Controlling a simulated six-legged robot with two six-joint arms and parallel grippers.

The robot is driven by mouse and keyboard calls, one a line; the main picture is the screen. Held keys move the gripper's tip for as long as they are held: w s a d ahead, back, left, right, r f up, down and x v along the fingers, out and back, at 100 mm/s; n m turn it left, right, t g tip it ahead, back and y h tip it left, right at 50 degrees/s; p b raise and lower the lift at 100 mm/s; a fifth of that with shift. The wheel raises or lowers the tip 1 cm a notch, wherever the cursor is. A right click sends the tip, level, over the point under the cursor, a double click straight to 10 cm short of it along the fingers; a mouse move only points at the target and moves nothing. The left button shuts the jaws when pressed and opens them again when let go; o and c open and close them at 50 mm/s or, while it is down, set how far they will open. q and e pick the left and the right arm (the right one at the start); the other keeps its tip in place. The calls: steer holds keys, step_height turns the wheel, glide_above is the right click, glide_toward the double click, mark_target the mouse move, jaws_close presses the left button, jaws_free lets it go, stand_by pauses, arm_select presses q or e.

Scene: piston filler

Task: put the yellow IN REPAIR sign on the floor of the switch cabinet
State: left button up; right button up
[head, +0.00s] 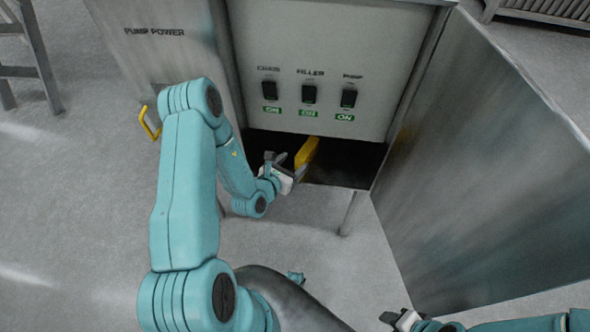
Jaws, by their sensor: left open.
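The yellow sign (308,150) is in the lower opening of the switch cabinet, over its dark floor (345,168), below the switch panel. It looks like a small block seen at an angle; its lettering cannot be read. My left gripper (288,163) is open at the cabinet's front edge, its fingertips close to the near end of the sign. Whether they touch the sign cannot be told. My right gripper (402,319) shows only in part at the bottom edge, well away from the cabinet, and its jaws are unclear.
The switch panel (325,50) carries three black switches with green ON labels. The cabinet door (480,170) stands open at right. A yellow handle (149,123) sticks out at left below the PUMP POWER lettering. Grey floor lies free at left.

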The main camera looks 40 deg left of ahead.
arm_select(q)
steer(key=s+d+m+g+h, duration=0.4)
steer(key=s+d+m+h, duration=0.15)
steer(key=d, duration=0.65)
steer(key=s+d+m+g+h, duration=0.4)
steer(key=d+m+h, duration=0.3)
steer(key=d, duration=0.5)
steer(key=s+a+f+m+g+y, duration=0.1)
steer(key=s+f+m+g+y, duration=0.1)
steer(key=s+m+g, duration=0.4)
steer(key=s+a+f+m+g+y, duration=0.1)
steer(key=s+f+m+g+y, duration=0.15)
steer(key=s+m, duration=0.6)
steer(key=w+m+t+y, duration=0.2)
steer(key=w+m+t, duration=0.1)
steer(key=w+m, duration=0.3)
steer(key=m, duration=0.2)
steer(key=shift+w+d+r+m+t, duration=0.2)
steer(key=shift+d+r+m+t, duration=0.1)
steer(key=shift+d+t, duration=0.1)
